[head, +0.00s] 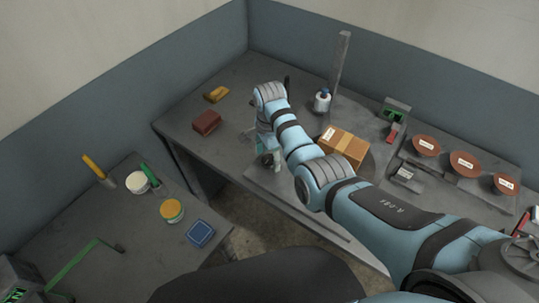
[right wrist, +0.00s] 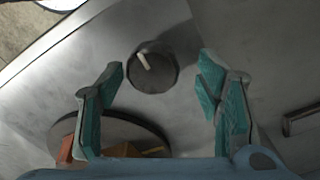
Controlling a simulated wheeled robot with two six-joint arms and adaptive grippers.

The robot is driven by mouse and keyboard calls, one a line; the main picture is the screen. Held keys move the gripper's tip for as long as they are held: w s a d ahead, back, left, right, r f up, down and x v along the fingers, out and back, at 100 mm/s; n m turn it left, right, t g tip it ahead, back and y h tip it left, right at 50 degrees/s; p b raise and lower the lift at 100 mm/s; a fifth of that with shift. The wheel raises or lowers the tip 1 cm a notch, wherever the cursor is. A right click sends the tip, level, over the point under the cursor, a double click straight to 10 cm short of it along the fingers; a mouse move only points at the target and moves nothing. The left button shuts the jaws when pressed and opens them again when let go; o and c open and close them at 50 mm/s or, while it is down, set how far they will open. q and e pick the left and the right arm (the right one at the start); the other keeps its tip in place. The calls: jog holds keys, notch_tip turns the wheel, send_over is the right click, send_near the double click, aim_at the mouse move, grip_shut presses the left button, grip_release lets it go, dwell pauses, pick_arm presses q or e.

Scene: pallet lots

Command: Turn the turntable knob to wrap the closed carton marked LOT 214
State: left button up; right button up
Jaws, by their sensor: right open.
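A closed orange-brown carton (head: 350,146) with a tape strip and a small white label sits on the dark round turntable (head: 378,150); I cannot read the label. The turntable's edge (right wrist: 130,130) and an orange corner of the carton (right wrist: 66,149) show in the right wrist view. The dark round knob (right wrist: 155,75) has a pale pointer mark, tilted toward the upper left. My right gripper (right wrist: 162,70) is open, its teal fingers on either side of the knob, apparently not touching it. In the head view my right gripper (head: 266,146) is partly hidden by its arm. My left gripper is not in view.
A grey post (head: 341,62) and a white roll (head: 321,102) stand behind the carton. Brown round dishes (head: 465,163) with labels stand at right. A red-brown block (head: 207,122) and a yellow item (head: 216,94) lie at the back left. A side table holds tubs (head: 171,210) and tools.

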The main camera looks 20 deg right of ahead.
jog(key=shift+s+r, duration=0.3)
jog(key=shift+s, duration=0.1)
jog(key=c, duration=0.5)
jog(key=shift+s, duration=0.1)
jog(key=c, duration=0.4)
jog(key=shift+c, duration=1.3)
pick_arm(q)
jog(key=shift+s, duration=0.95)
pick_arm(e)
jog(key=shift+f, duration=0.1)
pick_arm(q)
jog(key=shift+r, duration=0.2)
